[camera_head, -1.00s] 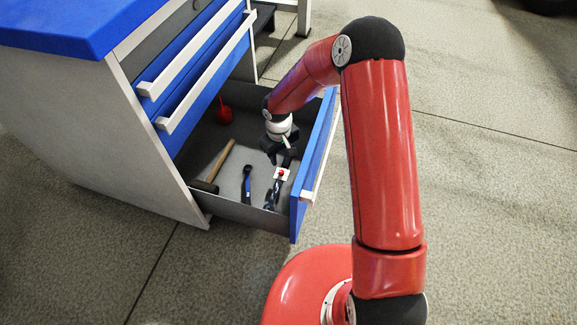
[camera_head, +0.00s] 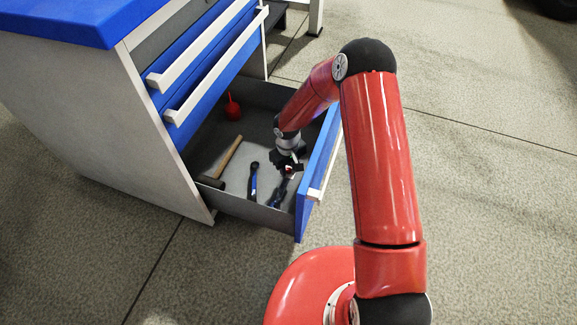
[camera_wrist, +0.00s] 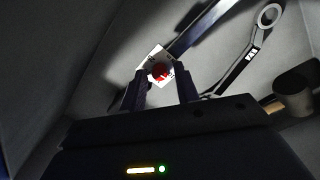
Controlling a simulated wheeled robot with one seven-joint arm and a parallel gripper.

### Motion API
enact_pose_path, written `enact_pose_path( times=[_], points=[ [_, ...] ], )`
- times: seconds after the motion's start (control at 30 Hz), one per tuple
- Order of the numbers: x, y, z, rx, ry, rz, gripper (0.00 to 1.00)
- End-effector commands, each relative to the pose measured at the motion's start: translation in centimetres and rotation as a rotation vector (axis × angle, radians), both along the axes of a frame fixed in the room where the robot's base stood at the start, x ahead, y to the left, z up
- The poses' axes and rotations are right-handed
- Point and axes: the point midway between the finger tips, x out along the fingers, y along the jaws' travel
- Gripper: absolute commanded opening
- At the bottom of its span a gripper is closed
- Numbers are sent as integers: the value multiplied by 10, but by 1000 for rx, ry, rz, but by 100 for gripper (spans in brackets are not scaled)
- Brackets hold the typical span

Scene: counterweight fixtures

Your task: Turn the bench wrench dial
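The dial is a red knob on a small white square plate, with a dark wrench beside it in the open drawer. In the wrist view the red knob (camera_wrist: 159,72) and white plate (camera_wrist: 151,57) show between and just beyond my fingertips. My gripper (camera_wrist: 161,76) is open, one finger on each side of the knob; whether either touches it I cannot tell. In the head view my gripper (camera_head: 288,164) points down into the drawer and hides most of the dial, leaving a bit of red (camera_head: 289,170). The wrench (camera_head: 275,197) lies near the drawer front.
The open drawer (camera_head: 244,213) holds a second wrench (camera_head: 253,182), a wooden-handled hammer (camera_head: 228,157) and a red object (camera_head: 233,108). The drawer's blue front (camera_head: 312,185) stands close beside my arm. The blue-topped cabinet (camera_head: 150,130) rises at left.

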Motion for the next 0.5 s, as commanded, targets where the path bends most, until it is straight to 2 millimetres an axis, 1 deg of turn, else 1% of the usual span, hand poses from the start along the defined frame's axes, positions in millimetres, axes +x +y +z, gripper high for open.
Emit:
enact_pose_path(
  times=[0.03, 0.2, 0.23, 0.5],
  points=[
    [0, 0, 0, 0, 0, 0, 24],
    [0, 0, 0, 0, 0, 0, 2],
    [0, 0, 0, 0, 0, 0, 0],
    [0, 0, 0, 0, 0, -19, 0]
  ],
)
